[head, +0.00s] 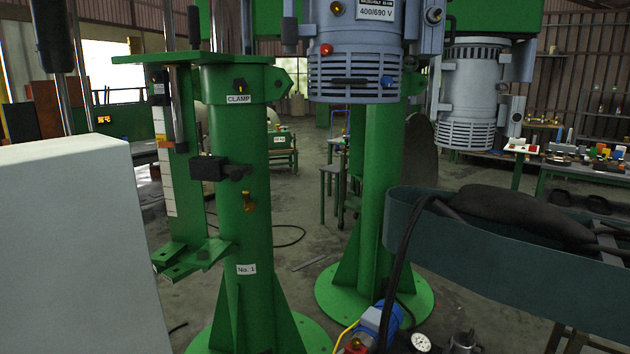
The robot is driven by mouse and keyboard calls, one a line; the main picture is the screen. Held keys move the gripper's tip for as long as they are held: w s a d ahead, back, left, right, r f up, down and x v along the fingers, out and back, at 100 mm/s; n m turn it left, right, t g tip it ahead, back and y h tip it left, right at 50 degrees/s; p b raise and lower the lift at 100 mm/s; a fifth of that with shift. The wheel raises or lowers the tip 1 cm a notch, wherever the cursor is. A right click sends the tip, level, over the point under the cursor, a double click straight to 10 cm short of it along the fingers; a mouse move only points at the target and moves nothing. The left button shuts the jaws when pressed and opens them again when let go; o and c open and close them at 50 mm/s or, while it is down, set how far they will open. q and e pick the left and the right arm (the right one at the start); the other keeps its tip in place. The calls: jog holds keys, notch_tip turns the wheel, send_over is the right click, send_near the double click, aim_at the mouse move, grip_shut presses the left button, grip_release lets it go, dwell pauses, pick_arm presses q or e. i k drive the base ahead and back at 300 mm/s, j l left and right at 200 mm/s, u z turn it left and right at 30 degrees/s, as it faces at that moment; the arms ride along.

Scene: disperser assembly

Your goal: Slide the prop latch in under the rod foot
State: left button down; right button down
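A bright metal rod (177,105) hangs down beside the green column (243,215) in the head view. Its dark foot (181,147) is at the lower end, in front of a green rail with a white scale (167,185). Neither of my grippers shows.
A large pale box (80,250) fills the lower left. A green bin (510,270) with dark contents stands at the right. Grey motors (352,50) hang above, and a second green column (380,200) stands behind. A brass knob (249,202) sticks out of the front column.

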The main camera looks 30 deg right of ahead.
aim_at(236, 171)
jog(key=i+z, duration=0.15)
jog(key=z, duration=0.25)
jog(key=i+j+z, duration=0.1)
jog(key=z, duration=0.25)
jog(key=i+j+z, duration=0.1)
jog(key=z, duration=0.3)
jog(key=i+j+z, duration=0.15)
jog(key=z, duration=0.25)
jog(key=i+j+z, duration=0.3)
jog(key=z, duration=0.15)
jog(key=j, duration=0.1)
